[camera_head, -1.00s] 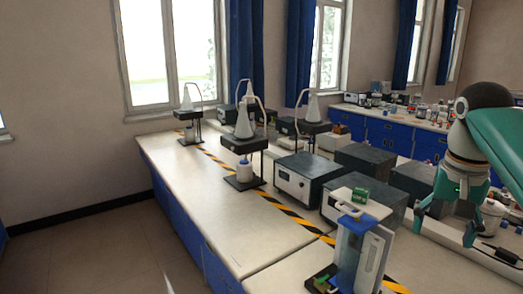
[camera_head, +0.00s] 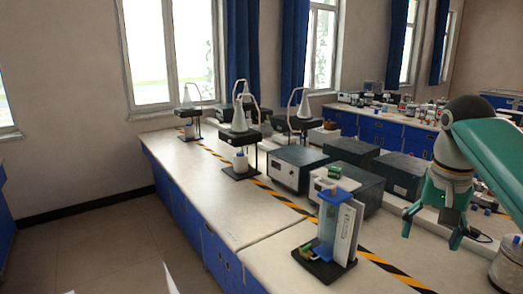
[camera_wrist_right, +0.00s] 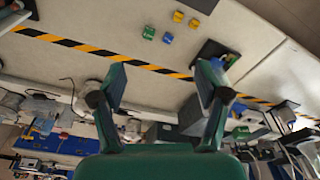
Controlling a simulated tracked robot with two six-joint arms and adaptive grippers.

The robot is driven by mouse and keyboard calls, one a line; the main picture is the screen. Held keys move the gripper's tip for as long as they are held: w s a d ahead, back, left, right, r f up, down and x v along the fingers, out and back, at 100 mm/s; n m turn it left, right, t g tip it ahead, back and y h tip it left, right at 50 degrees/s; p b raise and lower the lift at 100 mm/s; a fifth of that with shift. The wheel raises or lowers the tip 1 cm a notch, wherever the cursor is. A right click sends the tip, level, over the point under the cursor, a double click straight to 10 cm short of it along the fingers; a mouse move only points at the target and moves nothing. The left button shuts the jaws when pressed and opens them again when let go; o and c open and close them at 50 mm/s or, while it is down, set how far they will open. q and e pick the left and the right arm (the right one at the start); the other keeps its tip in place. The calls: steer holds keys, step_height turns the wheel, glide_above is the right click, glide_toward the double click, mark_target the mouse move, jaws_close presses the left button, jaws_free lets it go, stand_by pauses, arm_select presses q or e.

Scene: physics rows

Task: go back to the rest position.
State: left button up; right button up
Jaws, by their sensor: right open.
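My right gripper (camera_head: 432,230) hangs at the right of the head view, fingers down and spread apart, with nothing between them. It is in front of the bench's right side, above a pale surface; its height over it is hard to judge. In the right wrist view the two dark fingers (camera_wrist_right: 162,82) are wide apart, with bench top and striped tape beyond them. My left gripper is in neither view.
A blue and clear apparatus (camera_head: 335,235) stands on the near bench (camera_head: 215,205), left of my right gripper. Grey boxes (camera_head: 296,168) stand behind it. The wrist view shows small yellow, green and blue blocks (camera_wrist_right: 148,33). Floor (camera_head: 100,250) at left is clear.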

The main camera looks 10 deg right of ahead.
steer(key=w+a+f+n+y, duration=0.15)
steer(key=w+a+f, duration=0.3)
steer(key=f, duration=0.55)
steer(key=w+a+f+n, duration=0.25)
steer(key=w+f, duration=0.25)
steer(key=f, duration=0.4)
steer(key=s+a+f+n+y, duration=0.1)
steer(key=a+f, duration=0.3)
steer(key=f, duration=0.4)
steer(key=s+a+f, duration=0.1)
steer(key=a+f, duration=0.2)
steer(key=f, duration=0.5)
steer(key=s+a+f+y, duration=0.1)
steer(key=s+a+f, duration=0.3)
steer(key=f, duration=0.2)
steer(key=s+a+f+y, duration=0.1)
steer(key=s+a+f, duration=0.2)
steer(key=s+f, duration=0.3)
steer(key=s+a+f, duration=0.2)
steer(key=s+f, duration=0.1)
steer(key=s, duration=0.3)
steer(key=s+a+f, duration=0.2)
steer(key=s+f, duration=0.1)
steer(key=s, duration=0.4)
steer(key=shift+f+n+g, duration=0.2)
steer(key=shift+n+g, duration=0.1)
steer(key=shift+w+a, duration=0.1)
